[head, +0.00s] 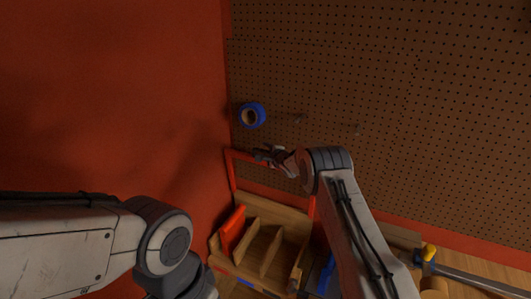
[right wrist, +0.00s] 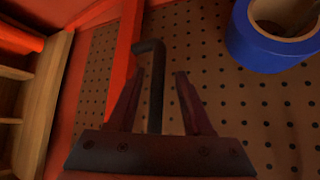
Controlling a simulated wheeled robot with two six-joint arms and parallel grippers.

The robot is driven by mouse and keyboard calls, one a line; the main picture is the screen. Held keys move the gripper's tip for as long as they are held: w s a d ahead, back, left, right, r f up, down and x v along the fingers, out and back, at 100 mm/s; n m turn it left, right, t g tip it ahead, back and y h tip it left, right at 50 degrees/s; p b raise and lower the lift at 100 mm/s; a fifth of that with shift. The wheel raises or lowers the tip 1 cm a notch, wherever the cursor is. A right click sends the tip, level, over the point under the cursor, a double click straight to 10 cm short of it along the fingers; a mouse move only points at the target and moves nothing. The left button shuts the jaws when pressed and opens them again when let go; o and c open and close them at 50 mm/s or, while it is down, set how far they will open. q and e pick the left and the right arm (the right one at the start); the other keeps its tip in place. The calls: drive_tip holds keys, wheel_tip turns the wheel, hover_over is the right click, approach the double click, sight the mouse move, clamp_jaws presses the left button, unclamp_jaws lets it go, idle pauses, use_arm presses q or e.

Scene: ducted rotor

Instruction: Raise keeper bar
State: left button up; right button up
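A red bar (head: 245,155), which I take to be the keeper bar, spans above a wooden divided rack, with a red upright at its left end. In the right wrist view a red bar (right wrist: 124,65) runs up beside the fingers. A dark bent rod (right wrist: 155,75) stands between the two fingers; whether it is fixed to the bar cannot be told. My right gripper (head: 264,154) is at the red bar in the head view. Its fingers (right wrist: 158,88) are apart, with gaps beside the rod. My left arm enters at lower left; its fingertips are not visible.
A blue tape roll (head: 243,117) hangs on the pegboard (head: 400,90) above the gripper. The wooden rack (head: 272,210) below holds a red item (head: 232,229). A long tool with a yellow part (head: 429,252) lies at lower right. A red wall is at left.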

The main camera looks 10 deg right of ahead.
drive_tip(key=shift+d+f, duration=0.1)
drive_tip(key=shift+d, duration=0.2)
drive_tip(key=shift+s, duration=0.1)
drive_tip(key=shift+s, duration=0.1)
drive_tip(key=shift+s+d, duration=0.1)
drive_tip(key=shift+s, duration=0.15)
drive_tip(key=b+v, duration=0.4)
drive_tip(key=v, duration=0.5)
drive_tip(key=shift+s+r, duration=0.3)
